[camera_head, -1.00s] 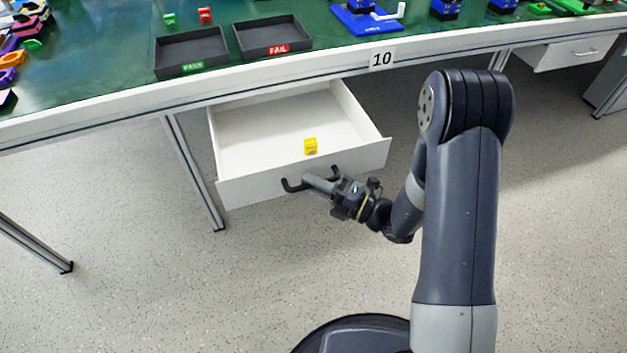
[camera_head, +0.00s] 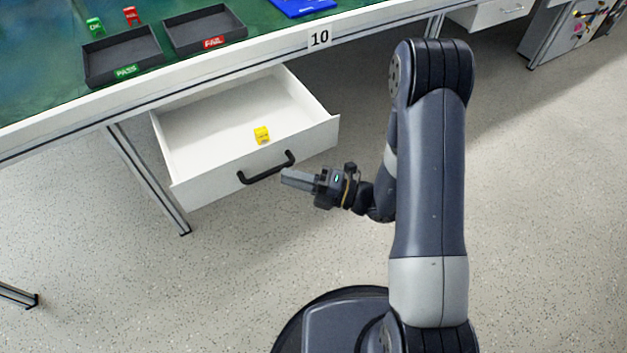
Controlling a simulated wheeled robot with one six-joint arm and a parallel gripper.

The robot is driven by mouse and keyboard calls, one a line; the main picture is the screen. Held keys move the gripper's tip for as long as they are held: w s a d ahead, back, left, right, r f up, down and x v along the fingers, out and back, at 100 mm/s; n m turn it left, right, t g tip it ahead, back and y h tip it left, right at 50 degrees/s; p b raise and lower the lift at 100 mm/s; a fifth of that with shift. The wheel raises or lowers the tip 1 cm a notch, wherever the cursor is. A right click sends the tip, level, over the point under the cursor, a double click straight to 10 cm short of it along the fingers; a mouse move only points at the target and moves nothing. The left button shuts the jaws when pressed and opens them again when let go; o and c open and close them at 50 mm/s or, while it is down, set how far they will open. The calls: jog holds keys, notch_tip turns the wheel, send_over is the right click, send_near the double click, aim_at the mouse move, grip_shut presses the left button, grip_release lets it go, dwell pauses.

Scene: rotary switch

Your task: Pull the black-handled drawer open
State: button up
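The white drawer (camera_head: 228,172) under the table is pulled well out, and its inside shows. Its black handle (camera_head: 266,170) is a bar on the front panel. A small gap appears between the fingertips and the handle, and nothing shows held. The fingers overlap in this view, so I cannot tell whether they are apart.
The table edge (camera_head: 200,85) with the label 10 runs above the drawer. Trays marked PASS (camera_head: 122,58) and FAIL (camera_head: 204,30) stand on top. A table leg (camera_head: 150,180) stands left of the drawer. The floor in front is clear.

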aim_at(270, 170)
jog(key=shift+v, duration=2.7)
jog(key=shift+a, duration=0.1)
jog(key=b+x, duration=0.1)
jog(key=x, duration=0.9)
jog(key=shift+w+a, duration=0.1)
jog(key=shift+a, duration=0.25)
